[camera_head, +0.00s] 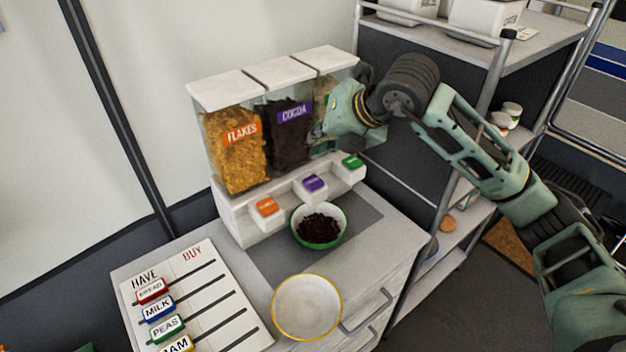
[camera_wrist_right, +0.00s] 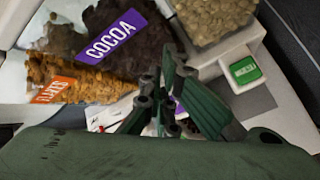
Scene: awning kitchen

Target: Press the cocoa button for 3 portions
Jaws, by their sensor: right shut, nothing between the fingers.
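The dispenser has a middle bin of dark cocoa (camera_head: 288,146) with a purple COCOA label, also seen in the wrist view (camera_wrist_right: 113,38). The purple cocoa button (camera_head: 314,183) is on the ledge below that bin, between an orange and a green button. A green bowl (camera_head: 333,242) stands below the purple button with dark cocoa pieces (camera_head: 319,226) in it. My right gripper (camera_head: 317,131) is shut and empty, in front of the bins and above the buttons. In the right wrist view its fingers (camera_wrist_right: 163,102) partly hide a purple patch. My left gripper is out of view.
An orange button (camera_head: 266,206) and a green button (camera_head: 352,161) flank the purple one. An empty yellow-rimmed bowl (camera_head: 307,309) stands at the counter's front. A HAVE/BUY board (camera_head: 215,302) lies at left. A metal shelf rack (camera_head: 440,160) stands close on the right.

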